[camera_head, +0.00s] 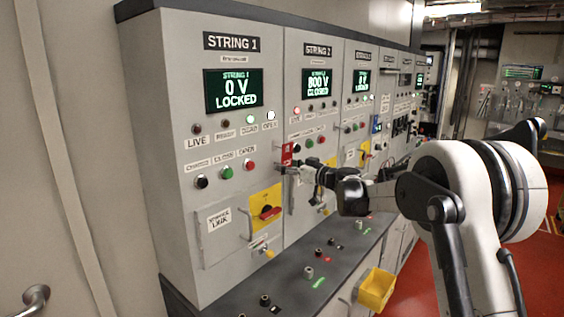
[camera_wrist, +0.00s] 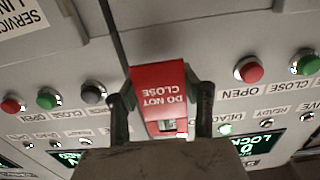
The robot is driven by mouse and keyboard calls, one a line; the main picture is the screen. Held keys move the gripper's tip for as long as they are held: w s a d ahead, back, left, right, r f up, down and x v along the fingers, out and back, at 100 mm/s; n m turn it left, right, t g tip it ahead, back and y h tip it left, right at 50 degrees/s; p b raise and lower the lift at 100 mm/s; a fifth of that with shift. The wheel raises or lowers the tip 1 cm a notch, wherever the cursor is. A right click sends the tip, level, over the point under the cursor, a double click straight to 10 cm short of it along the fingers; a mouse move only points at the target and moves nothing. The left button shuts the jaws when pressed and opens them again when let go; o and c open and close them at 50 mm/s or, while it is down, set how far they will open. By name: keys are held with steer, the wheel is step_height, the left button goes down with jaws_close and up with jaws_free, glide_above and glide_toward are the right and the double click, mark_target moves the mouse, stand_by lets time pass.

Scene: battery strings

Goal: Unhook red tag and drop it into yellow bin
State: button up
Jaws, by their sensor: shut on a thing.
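The red tag (camera_head: 287,154) is at the front of the cabinets, near the seam between STRING 1 and STRING 2. In the wrist view the red tag (camera_wrist: 160,92) reads "DO NOT CLOSE" upside down, with a small light slot low on it. My gripper (camera_head: 287,168) is shut on the tag, with one dark finger on each side of it in the wrist view (camera_wrist: 161,104). I cannot tell whether the tag still hangs on a hook. The yellow bin (camera_head: 376,290) is at the front edge of the ledge, low and right of the tag.
STRING 1's screen (camera_head: 234,91) reads 0 V LOCKED; STRING 2's screen (camera_head: 315,84) reads 800 V CLOSED. Push buttons (camera_head: 227,172) and a yellow switch plate (camera_head: 266,211) stand out from the panels. The dark ledge (camera_head: 290,284) below carries several small knobs.

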steer(key=b+v, duration=0.1)
steer(key=v, duration=0.5)
steer(key=shift+d, duration=0.2)
stand_by(1.1)
steer(key=shift+s, duration=0.2)
stand_by(1.3)
